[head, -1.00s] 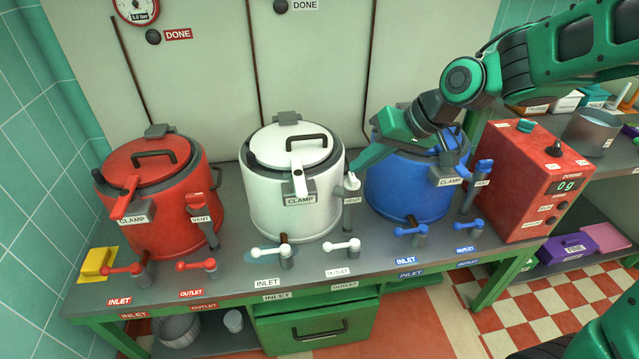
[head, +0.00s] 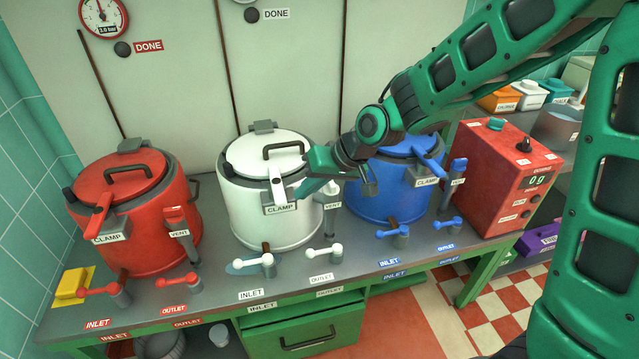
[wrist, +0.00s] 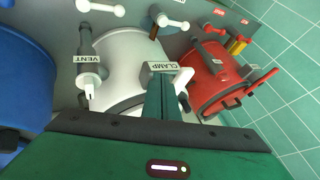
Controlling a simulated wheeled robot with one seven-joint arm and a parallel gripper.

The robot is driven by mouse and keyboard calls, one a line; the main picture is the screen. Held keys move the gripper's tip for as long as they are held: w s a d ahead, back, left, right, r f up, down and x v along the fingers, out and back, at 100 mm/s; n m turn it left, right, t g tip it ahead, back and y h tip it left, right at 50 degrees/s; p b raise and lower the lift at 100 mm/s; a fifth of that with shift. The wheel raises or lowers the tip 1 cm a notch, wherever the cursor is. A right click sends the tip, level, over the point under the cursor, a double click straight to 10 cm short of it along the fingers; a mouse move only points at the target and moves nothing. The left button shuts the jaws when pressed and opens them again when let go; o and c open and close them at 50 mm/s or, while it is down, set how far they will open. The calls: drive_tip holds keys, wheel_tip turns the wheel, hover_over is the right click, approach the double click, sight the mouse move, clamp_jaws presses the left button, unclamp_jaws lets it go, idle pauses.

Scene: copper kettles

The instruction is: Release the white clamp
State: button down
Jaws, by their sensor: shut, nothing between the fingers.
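The white kettle (head: 240,215) stands in the middle of the bench with its lid on. Its white clamp lever (head: 278,188) lies at the front rim, running down over the bracket labelled CLAMP (head: 281,209). My gripper (head: 300,192) is shut and empty, its tips just right of the lever near the label. In the wrist view my shut fingers (wrist: 164,92) stand beside the white clamp lever (wrist: 184,79), in front of the kettle rim. I cannot tell whether they touch the lever. The fingers hide part of the bracket in that view.
The white vent (head: 332,208) stands close to the right of my fingers. A red kettle (head: 150,235) is at left and a blue kettle (head: 375,195) at right. White inlet (head: 255,262) and outlet (head: 325,252) taps stand along the front. A red scale box (head: 490,190) is further right.

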drive_tip(key=shift+s+a, duration=0.15)
drive_tip(key=shift+a, duration=0.7)
drive_tip(key=shift+d, duration=0.1)
